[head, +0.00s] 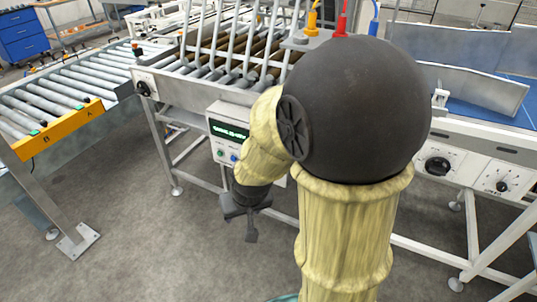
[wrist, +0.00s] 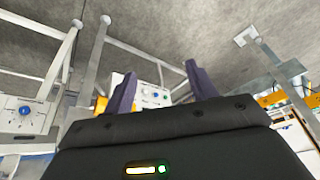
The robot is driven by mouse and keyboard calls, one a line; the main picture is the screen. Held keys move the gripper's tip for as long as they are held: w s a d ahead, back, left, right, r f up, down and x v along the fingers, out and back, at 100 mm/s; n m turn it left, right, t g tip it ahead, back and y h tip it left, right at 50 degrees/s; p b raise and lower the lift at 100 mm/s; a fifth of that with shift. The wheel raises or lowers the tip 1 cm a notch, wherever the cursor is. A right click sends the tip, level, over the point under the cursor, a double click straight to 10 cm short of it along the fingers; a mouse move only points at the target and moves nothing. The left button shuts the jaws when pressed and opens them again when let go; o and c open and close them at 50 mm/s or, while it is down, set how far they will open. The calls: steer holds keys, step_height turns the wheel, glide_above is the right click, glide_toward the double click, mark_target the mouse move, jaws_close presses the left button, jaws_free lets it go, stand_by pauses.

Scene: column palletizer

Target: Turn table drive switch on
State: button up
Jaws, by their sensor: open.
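A black rotary switch (head: 144,89) sits on a small white plate at the left end of the roller table's frame. Two more black rotary knobs are on the conveyor front at the right, a larger one (head: 438,166) and a smaller one (head: 502,186). I cannot read which is the table drive switch. A control box (head: 222,150) with a green-lit display and small buttons is partly hidden behind my arm. My gripper (head: 245,228) is open and empty, pointing down in front of and below this box. In the wrist view its two dark fingers (wrist: 160,85) stand apart.
A roller conveyor (head: 60,92) with a yellow end plate (head: 60,130) stands at the left. The table's white legs (head: 165,150) stand near my gripper. The grey floor (head: 150,250) in front is clear. A blue-belted conveyor (head: 480,112) is at the right.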

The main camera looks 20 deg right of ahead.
steer(key=w+d+f+m+t+h+b, duration=0.3)
steer(key=w+f+h+b, duration=0.3)
steer(key=w, duration=0.5)
steer(key=w+d+f+m+t+h+b, duration=0.3)
steer(key=w+f+h, duration=0.5)
steer(key=w, duration=0.3)
steer(key=d+m+b, duration=0.1)
steer(key=d+b, duration=0.1)
steer(key=b, duration=0.1)
steer(key=shift+w+d+f+t, duration=0.2)
steer(key=shift+w+f+t, duration=0.05)
steer(key=shift+t, duration=0.15)
steer(key=x, duration=1.7)
steer(key=shift+w+d+r, duration=0.1)
steer(key=shift+d+r, duration=0.15)
steer(key=shift+c, duration=0.3)
steer(key=c, duration=0.9)
